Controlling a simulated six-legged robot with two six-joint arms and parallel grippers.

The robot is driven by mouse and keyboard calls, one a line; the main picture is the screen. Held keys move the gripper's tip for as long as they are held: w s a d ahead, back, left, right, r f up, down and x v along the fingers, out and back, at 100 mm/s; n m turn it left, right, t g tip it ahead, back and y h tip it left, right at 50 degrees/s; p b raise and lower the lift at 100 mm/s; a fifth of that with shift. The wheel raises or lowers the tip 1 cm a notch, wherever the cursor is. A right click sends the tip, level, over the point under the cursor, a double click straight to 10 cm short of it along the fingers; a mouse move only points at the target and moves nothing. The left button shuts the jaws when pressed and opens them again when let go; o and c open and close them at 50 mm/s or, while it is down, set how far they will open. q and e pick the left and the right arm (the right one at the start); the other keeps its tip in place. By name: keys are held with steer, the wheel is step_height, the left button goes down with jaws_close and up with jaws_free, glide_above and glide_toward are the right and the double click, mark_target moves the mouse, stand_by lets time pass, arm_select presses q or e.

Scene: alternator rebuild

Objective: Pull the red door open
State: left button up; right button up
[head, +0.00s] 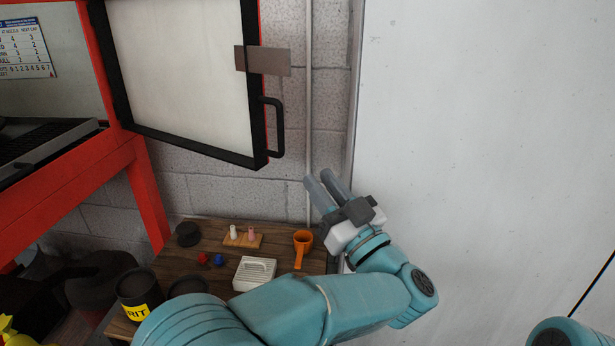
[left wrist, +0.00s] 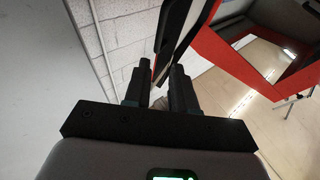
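The red door (head: 185,70) stands swung open from the red cabinet in the head view. Its pale inner panel has a black frame, with red along the outer edge. A black bar handle (head: 279,127) is on its free edge. My left gripper (head: 324,187) is below and to the right of the handle, apart from it, fingers spread and empty. In the left wrist view the left gripper's fingers (left wrist: 158,85) show a gap, with the door's dark edge (left wrist: 185,40) beyond them. My right gripper is out of view.
The red cabinet frame (head: 72,185) is at left. A pale wall (head: 490,150) rises at right.

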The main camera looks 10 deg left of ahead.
mark_target(246, 63)
arm_select(q)
steer(key=shift+s+d+f, duration=0.15)
steer(key=shift+s+d, duration=0.1)
steer(key=shift+s, duration=0.1)
